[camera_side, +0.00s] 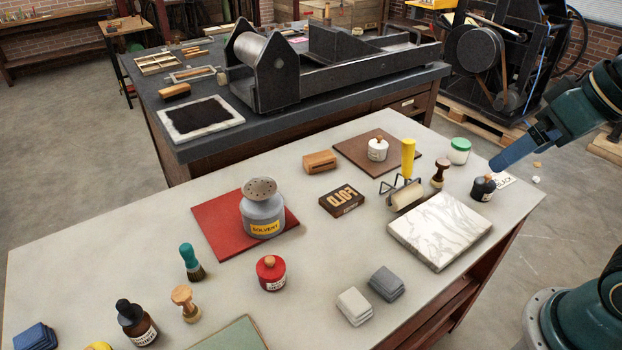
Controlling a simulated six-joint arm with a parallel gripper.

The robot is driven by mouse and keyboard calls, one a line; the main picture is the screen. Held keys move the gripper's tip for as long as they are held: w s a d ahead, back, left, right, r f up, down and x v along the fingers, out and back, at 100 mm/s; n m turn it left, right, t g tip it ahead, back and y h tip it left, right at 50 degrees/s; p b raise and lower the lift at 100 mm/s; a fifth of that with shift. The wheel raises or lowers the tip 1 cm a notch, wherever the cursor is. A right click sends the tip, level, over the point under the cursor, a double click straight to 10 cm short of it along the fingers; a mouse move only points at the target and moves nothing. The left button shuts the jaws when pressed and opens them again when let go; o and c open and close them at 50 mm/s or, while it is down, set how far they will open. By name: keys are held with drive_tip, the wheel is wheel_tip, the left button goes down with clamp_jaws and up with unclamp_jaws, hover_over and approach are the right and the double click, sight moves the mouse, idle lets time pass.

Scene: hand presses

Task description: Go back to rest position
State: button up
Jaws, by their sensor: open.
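My gripper (508,157) comes in from the right edge of the picture, with its blue fingers pointing down and left. It is open and I see nothing held in it. From this side the fingers overlap, so the gap between them is hard to see. The fingertips appear just above and right of a small black bottle (483,188) near the right end of the pale table (330,262). I cannot tell how high above the table they are.
A solvent can (262,210) stands on a red mat (213,232). A hand press (270,80) stands on the table behind.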

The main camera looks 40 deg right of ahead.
drive_tip(key=shift+s+d+f+n, duration=0.2)
drive_tip(key=shift+s+f+n, duration=0.1)
drive_tip(key=shift+s, duration=0.25)
drive_tip(key=shift+s+d+f+n, duration=0.15)
drive_tip(key=shift+s+f+n, duration=0.15)
drive_tip(key=shift+s, duration=0.2)
